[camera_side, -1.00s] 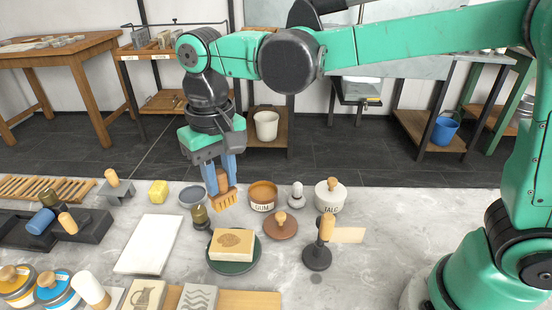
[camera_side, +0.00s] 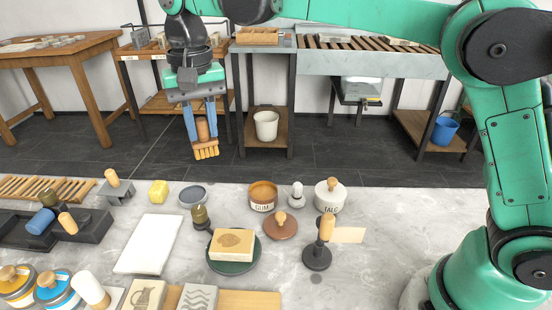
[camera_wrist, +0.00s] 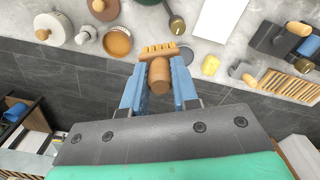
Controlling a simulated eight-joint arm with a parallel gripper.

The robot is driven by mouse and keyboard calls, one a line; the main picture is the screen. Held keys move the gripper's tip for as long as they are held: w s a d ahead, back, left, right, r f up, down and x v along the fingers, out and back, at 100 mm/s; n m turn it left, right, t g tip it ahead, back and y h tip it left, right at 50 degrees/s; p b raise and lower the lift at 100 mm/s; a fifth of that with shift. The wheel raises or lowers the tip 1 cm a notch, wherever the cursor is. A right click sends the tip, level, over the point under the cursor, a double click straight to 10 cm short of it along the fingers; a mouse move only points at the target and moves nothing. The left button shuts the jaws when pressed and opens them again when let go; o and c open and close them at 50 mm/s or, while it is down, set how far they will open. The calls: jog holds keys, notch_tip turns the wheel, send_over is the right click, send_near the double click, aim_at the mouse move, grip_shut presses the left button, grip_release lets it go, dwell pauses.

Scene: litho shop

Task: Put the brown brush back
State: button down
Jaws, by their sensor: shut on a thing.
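The brown brush (camera_side: 203,133) has a rounded brown handle and a wide row of tan bristles at its lower end. My gripper (camera_side: 202,120) is shut on the brush handle, with the bristles pointing down. It holds the brush in the air above and behind the table's back edge in the side view. In the wrist view, the brush (camera_wrist: 160,75) sits between the blue fingers of my gripper (camera_wrist: 158,90), with its bristles toward the table.
A black rack (camera_side: 90,228) and a slatted wooden rack (camera_side: 40,188) are at left.

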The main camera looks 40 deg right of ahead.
jog(key=w+d+r+m, duration=0.3)
jog(key=w+d+m, duration=0.1)
jog(key=d+m, duration=0.1)
notch_tip(320, 180, down, 20)
jog(key=shift+r, duration=0.25)
dwell(0.3)
jog(key=shift+f, duration=0.1)
jog(key=c, duration=0.7)
grip_release()
jog(key=shift+o, duration=0.2)
